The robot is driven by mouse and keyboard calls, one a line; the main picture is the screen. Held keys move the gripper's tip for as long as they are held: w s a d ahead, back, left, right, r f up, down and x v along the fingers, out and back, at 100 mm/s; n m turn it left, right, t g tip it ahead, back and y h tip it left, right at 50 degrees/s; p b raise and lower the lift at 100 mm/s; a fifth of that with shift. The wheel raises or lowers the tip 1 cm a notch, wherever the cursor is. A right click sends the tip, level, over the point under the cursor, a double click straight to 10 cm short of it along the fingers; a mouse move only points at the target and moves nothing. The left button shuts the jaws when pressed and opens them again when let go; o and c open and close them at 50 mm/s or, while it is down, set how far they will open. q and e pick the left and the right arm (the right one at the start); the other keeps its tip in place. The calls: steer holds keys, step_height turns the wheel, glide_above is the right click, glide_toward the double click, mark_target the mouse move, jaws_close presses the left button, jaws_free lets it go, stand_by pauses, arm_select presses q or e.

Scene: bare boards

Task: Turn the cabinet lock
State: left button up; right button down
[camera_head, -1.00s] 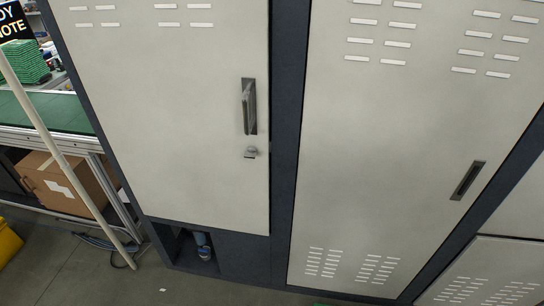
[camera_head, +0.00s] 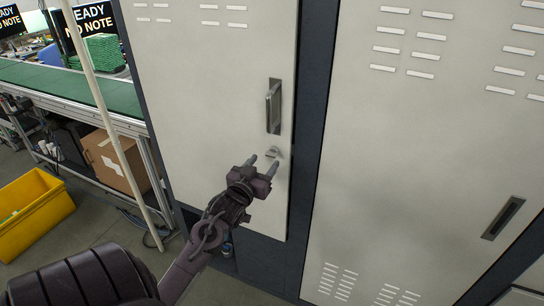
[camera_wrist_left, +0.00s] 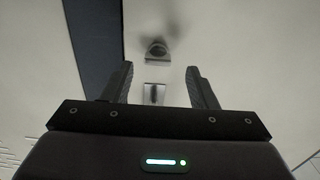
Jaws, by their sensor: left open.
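The cabinet lock (camera_head: 272,152) is a small metal piece on the pale left door (camera_head: 210,90), below the upright handle (camera_head: 274,106). My left gripper (camera_head: 263,164) is open and empty, its fingertips close to the lock and just below it in the head view; I cannot tell whether they touch the door. In the left wrist view, the lock (camera_wrist_left: 156,49) shows beyond the open fingers (camera_wrist_left: 160,80), roughly centred between them. A pale plate with a dark slot (camera_wrist_left: 155,94) shows between the fingers; it may be the handle. My right gripper is out of view.
A second pale door (camera_head: 420,150) with its own handle (camera_head: 503,217) stands to the right, past a dark frame strip (camera_head: 312,120). A pale pole (camera_head: 105,110), a yellow bin (camera_head: 35,215) and a cardboard box (camera_head: 112,160) are at the left.

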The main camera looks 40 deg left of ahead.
mark_target(270, 156)
arm_select(q)
steer(key=x, duration=0.2)
steer(key=shift+w+r+p, duration=0.1)
steer(key=shift+w+p, duration=0.2)
steer(key=shift+w, duration=0.1)
steer(key=shift+w+a, duration=0.1)
steer(key=shift+w, duration=0.45)
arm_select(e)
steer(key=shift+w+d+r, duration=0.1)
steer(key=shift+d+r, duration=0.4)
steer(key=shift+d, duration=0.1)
arm_select(q)
steer(key=c, duration=1)
